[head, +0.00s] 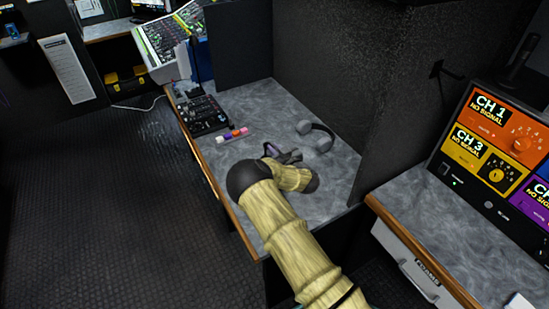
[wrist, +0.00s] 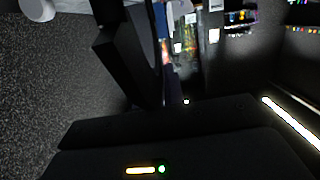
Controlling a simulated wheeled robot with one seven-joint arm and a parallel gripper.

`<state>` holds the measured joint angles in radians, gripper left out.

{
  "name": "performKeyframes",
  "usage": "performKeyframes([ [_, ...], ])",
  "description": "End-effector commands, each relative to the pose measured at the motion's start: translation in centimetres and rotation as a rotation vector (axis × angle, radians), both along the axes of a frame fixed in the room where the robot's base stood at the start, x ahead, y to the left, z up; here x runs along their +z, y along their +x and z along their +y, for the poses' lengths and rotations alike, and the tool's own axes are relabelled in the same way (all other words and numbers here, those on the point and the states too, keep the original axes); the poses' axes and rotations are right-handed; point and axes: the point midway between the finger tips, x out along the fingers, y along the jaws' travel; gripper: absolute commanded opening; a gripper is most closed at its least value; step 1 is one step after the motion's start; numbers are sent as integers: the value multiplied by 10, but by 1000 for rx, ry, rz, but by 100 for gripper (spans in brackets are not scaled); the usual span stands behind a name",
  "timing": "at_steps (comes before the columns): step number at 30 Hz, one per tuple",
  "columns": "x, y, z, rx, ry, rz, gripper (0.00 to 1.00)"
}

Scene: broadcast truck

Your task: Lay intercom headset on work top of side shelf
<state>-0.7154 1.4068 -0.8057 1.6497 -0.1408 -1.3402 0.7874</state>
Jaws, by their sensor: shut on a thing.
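The grey intercom headset (head: 316,135) is over the far-right part of the grey marbled work top (head: 262,110) of the side shelf. Its band arches over two round ear cups. I cannot tell whether it rests on the surface or hangs just above it. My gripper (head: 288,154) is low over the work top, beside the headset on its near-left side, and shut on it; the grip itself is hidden. In the wrist view a pale grey part of the headset (wrist: 38,10) shows at the top left, beyond a dark finger.
A dark partition (head: 335,70) rises behind. A desk with a monitor (head: 497,145) stands right. The work top's far middle is clear.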

Motion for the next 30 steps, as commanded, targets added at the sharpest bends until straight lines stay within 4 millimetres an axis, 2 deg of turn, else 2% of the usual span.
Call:
performKeyframes([
  [5, -2, 0, 0, 1, 0, 0, 0],
  [15, -39, 0, 1, 2, -1, 0, 0],
  [27, -44, 0, 0, 0, 2, -1, 0],
  [28, -44, 0, 0, 1, 0, 0, 17],
  [30, -43, 0, 0, 1, 0, 0, 30],
])
